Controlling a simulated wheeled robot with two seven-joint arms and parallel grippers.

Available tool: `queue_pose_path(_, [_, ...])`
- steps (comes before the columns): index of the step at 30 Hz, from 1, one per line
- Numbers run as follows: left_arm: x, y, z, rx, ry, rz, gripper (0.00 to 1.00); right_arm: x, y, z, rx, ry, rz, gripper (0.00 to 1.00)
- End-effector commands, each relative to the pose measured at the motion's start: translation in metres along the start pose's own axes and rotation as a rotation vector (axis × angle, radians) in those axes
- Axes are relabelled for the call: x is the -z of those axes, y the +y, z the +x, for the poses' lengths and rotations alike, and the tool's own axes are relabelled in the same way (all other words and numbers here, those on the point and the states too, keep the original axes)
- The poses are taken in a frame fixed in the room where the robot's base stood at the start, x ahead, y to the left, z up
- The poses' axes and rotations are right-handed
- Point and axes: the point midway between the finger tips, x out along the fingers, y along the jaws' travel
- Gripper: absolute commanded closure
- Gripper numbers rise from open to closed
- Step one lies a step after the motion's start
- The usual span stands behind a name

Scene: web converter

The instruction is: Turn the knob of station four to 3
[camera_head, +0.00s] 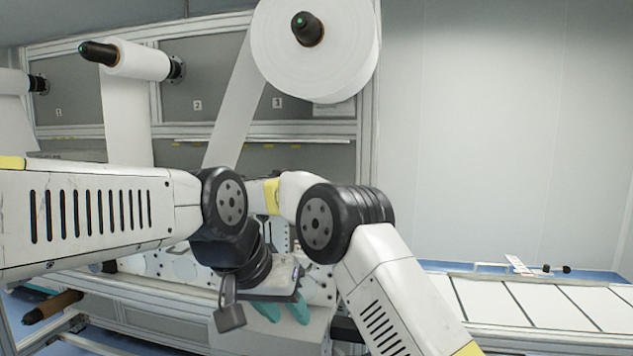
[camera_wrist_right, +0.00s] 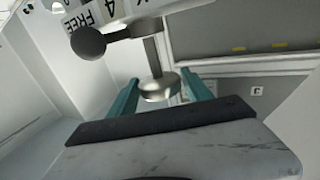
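In the right wrist view a round metal knob (camera_wrist_right: 158,88) on a grey post shows below a white label (camera_wrist_right: 112,14) that reads "4" and "FREE", upside down. A dark ball handle (camera_wrist_right: 88,42) is joined to the post by a short bar. The teal fingers of my right gripper (camera_wrist_right: 161,92) are apart, one on each side of the metal knob in the picture. I cannot tell if they touch it. There my left gripper (camera_head: 284,314) hangs low at the centre, fingers apart and empty.
A large white roll (camera_head: 320,50) and a smaller roll (camera_head: 140,60) hang on the machine, with webs running down. Panels marked 1, 2 and 3 stand behind. A low conveyor with white panels (camera_head: 540,305) runs at the right.

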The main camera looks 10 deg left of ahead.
Motion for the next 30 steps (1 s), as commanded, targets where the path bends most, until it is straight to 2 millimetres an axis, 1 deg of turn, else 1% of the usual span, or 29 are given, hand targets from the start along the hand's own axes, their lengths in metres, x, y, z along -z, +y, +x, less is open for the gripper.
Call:
queue_pose_path(9, [0.0,0.0,0.0,0.0,0.0,0.0,0.64,0.0,0.0,-0.001,0.001,0.0,0.0,0.29])
queue_pose_path(12, [0.0,0.0,0.0,0.0,0.0,0.0,0.64,0.0,-0.001,-0.004,0.002,0.0,0.0,0.29])
queue_pose_path(14, [0.0,0.0,0.0,0.0,0.0,0.0,0.64,0.0,-0.001,-0.011,0.004,0.0,0.0,0.29])
queue_pose_path(21, [0.0,0.0,0.0,0.0,0.0,0.0,0.64,0.0,-0.001,-0.051,0.004,0.0,0.0,0.29])
queue_pose_path(24, [0.0,0.0,0.0,0.0,0.0,0.0,0.64,0.001,-0.001,-0.065,0.002,0.001,0.0,0.29])
queue_pose_path(27, [0.0,0.0,0.0,0.0,0.0,0.0,0.64,0.0,-0.001,-0.074,0.003,0.0,-0.001,0.29])
queue_pose_path(30, [0.0,0.0,0.0,0.0,0.0,0.0,0.64,0.0,0.0,-0.078,0.001,0.0,0.0,0.29])
